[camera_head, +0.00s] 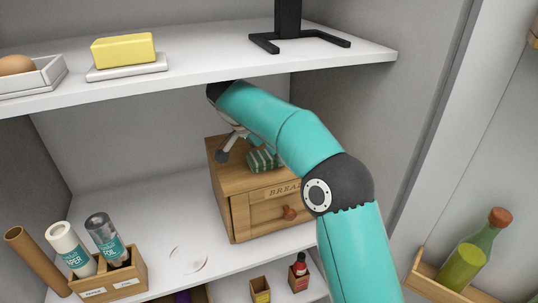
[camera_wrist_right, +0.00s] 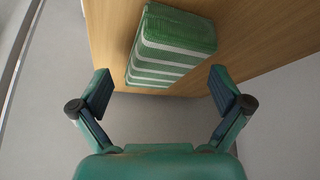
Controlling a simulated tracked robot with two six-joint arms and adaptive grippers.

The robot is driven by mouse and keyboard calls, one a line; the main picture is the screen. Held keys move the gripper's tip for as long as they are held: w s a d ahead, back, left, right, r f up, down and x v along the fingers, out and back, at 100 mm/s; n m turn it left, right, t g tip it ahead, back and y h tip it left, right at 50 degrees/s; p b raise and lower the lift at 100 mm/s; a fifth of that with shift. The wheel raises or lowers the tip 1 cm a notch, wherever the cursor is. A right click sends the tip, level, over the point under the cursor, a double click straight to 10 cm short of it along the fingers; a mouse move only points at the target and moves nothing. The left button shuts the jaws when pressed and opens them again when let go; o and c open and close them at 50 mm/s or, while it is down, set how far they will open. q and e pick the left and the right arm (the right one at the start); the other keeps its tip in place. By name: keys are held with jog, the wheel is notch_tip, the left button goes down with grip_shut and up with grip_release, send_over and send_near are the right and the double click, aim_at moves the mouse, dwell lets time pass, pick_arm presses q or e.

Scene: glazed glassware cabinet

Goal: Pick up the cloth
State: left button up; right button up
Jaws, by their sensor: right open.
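The cloth (camera_head: 262,160) is a folded green and white striped bundle lying on top of the wooden bread box (camera_head: 240,206). In the right wrist view the cloth (camera_wrist_right: 170,45) lies on the wood near its edge, ahead of my fingers and roughly centred between them. My right gripper (camera_wrist_right: 162,92) is open and empty, with its fingers spread to either side and apart from the cloth. In the head view my right gripper (camera_head: 236,145) is over the box top, partly hidden by my teal arm. My left gripper does not show.
The upper shelf (camera_head: 210,72) hangs above the box and my arm, with butter (camera_head: 123,50) and a black stand (camera_head: 290,30) on it. A wooden holder (camera_head: 118,277) with rolls stands at lower left. A bottle (camera_head: 475,255) sits in the door rack at right.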

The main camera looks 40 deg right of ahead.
jog(key=shift+f, duration=0.3)
jog(key=c, duration=1.1)
